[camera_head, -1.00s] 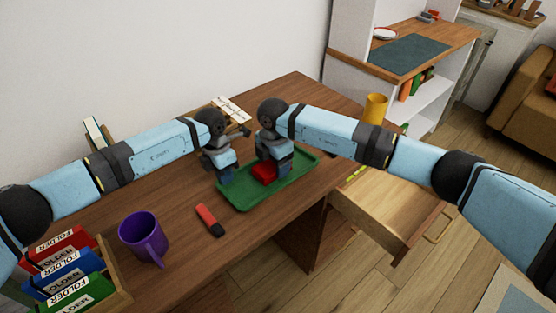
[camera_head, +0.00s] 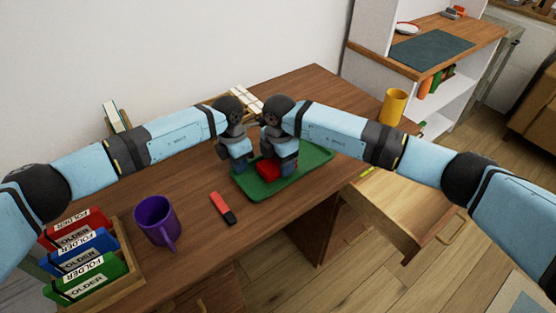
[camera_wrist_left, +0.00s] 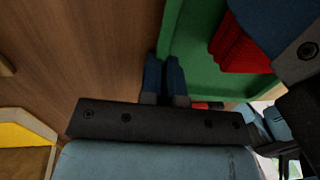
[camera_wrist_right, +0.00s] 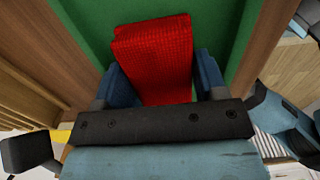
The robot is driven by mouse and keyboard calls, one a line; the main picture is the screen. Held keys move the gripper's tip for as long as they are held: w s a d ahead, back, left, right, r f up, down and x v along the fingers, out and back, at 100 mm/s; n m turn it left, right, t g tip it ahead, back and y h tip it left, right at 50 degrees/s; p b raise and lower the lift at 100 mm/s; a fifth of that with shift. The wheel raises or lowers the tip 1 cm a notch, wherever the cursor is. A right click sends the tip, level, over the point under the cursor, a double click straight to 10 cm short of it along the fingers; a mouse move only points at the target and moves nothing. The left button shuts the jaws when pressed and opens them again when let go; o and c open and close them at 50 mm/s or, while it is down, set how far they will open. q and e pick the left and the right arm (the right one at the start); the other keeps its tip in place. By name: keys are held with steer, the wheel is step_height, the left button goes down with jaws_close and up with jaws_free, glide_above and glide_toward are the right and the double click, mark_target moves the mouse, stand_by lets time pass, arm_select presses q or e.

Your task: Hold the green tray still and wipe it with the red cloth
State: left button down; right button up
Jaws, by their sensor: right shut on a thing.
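The green tray (camera_head: 312,165) lies flat on the brown desk. The red cloth (camera_head: 267,168) is a thick folded piece on the tray, left of its middle. My right gripper (camera_head: 280,160) points down over the tray and is shut on the cloth; the right wrist view shows the cloth (camera_wrist_right: 155,50) between both fingers. My left gripper (camera_head: 238,165) is at the tray's left end; in the left wrist view its fingers (camera_wrist_left: 164,75) are close together with the tray's rim (camera_wrist_left: 172,30) running in between them. The fingers hide part of the rim.
A purple mug (camera_head: 157,222), a red and black object (camera_head: 223,208) and a folder box (camera_head: 122,288) are on the desk's near left. An open drawer (camera_head: 400,212) juts out at the right. A yellow cup (camera_head: 393,106) stands beyond the desk's right end.

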mark_target(301, 156)
steer(key=shift+w+d, duration=0.65)
steer(key=shift+d, duration=0.45)
steer(key=shift+w+d, duration=0.7)
steer(key=shift+d, duration=0.4)
steer(key=shift+w+d, duration=0.65)
steer(key=shift+d, duration=0.45)
steer(key=shift+s+a, duration=0.75)
steer(key=shift+a, duration=0.45)
steer(key=shift+s+a, duration=0.75)
steer(key=shift+a, duration=0.5)
steer(key=shift+s+a, duration=0.75)
steer(key=shift+a, duration=0.45)
steer(key=shift+w+d, duration=0.75)
steer(key=shift+d, duration=0.45)
steer(key=shift+w+d, duration=0.75)
steer(key=shift+d, duration=0.5)
steer(key=shift+w+d, duration=0.75)
steer(key=shift+d, duration=0.45)
steer(key=shift+s+a, duration=0.75)
steer(key=shift+a, duration=0.45)
steer(key=shift+s+a, duration=0.75)
steer(key=shift+a, duration=0.5)
steer(key=shift+s+a, duration=0.75)
steer(key=shift+a, duration=0.45)
